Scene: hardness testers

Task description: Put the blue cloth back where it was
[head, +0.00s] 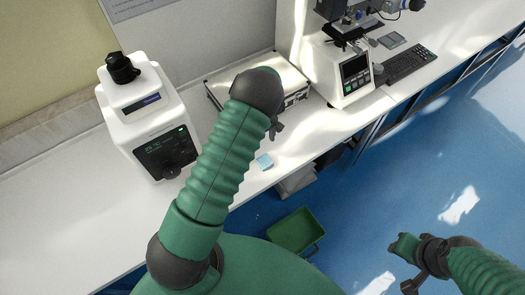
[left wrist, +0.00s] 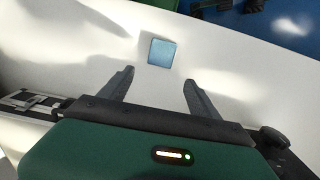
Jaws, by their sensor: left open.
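The blue cloth (head: 264,161) is a small light blue folded square on the white bench, near its front edge. In the left wrist view the cloth (left wrist: 162,52) lies flat, just beyond the gap between the fingertips. My left gripper (left wrist: 157,78) is open and empty, pointing toward the cloth and apart from it. In the head view my left gripper (head: 275,128) is mostly hidden behind my left arm, up and to the right of the cloth. My right gripper (head: 406,265) is over the blue floor at the lower right, clear of the bench; its jaw opening is unclear.
A white tester with a black knob (head: 150,115) stands left on the bench. A flat instrument case (head: 292,82) lies behind my left arm. A second tester (head: 340,72) and a keyboard (head: 406,64) are to the right. A green bin (head: 296,230) stands below the front edge.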

